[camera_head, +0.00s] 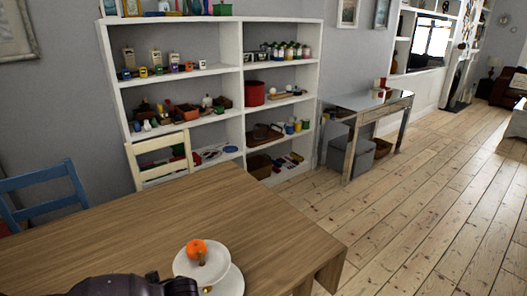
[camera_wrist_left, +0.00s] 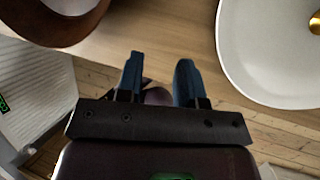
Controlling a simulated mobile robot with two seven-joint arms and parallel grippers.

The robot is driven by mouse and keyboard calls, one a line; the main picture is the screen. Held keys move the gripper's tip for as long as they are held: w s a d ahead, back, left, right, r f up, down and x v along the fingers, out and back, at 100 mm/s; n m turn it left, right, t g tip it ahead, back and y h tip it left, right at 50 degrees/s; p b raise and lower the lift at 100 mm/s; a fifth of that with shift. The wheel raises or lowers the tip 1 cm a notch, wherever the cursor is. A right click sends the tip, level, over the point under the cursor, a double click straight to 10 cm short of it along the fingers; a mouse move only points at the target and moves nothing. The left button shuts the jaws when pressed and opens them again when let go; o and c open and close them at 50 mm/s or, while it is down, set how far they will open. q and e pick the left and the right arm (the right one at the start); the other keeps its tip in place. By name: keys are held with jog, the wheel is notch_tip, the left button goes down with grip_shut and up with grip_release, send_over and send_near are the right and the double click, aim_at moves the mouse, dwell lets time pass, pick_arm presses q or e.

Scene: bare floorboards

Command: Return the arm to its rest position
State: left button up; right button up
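My left gripper (camera_wrist_left: 160,68) shows in the left wrist view with its two dark blue fingers apart. Nothing is held between the fingertips; wood shows there, with a dark purple rounded shape behind. In the head view a dark part of my arm (camera_head: 135,287) enters at the bottom edge over the table, left of the white stand; no fingers can be made out there. My right gripper is in neither view.
A wooden table (camera_head: 120,235) carries a white tiered stand (camera_head: 218,262) with an orange fruit (camera_head: 196,249). The wrist view shows a white dish (camera_wrist_left: 240,60) and a brown bowl (camera_wrist_left: 55,30) close by. Chairs (camera_head: 45,197) and shelves (camera_head: 235,90) stand behind; floor at right is clear.

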pick_arm(q)
jog(key=s+d+f+n+t+h, duration=0.2)
jog(key=d+n+h, duration=0.25)
jog(key=d, duration=0.25)
jog(key=s+d+f+n+t+h, duration=0.1)
jog(key=s+d+f+n+h, duration=0.1)
jog(key=d+n+h, duration=0.4)
jog(key=s+a+r+n+t+y, duration=0.1)
jog(key=s+a+n+t+y, duration=0.1)
jog(key=s+a+n+t, duration=0.2)
jog(key=s+a+n+t+y, duration=0.3)
jog(key=s+a+n+t, duration=0.1)
jog(key=a+n, duration=0.7)
jog(key=shift+a+r+n, duration=0.2)
jog(key=shift+r+n, duration=0.2)
jog(key=shift+n, duration=0.55)
jog(key=shift+y, duration=0.25)
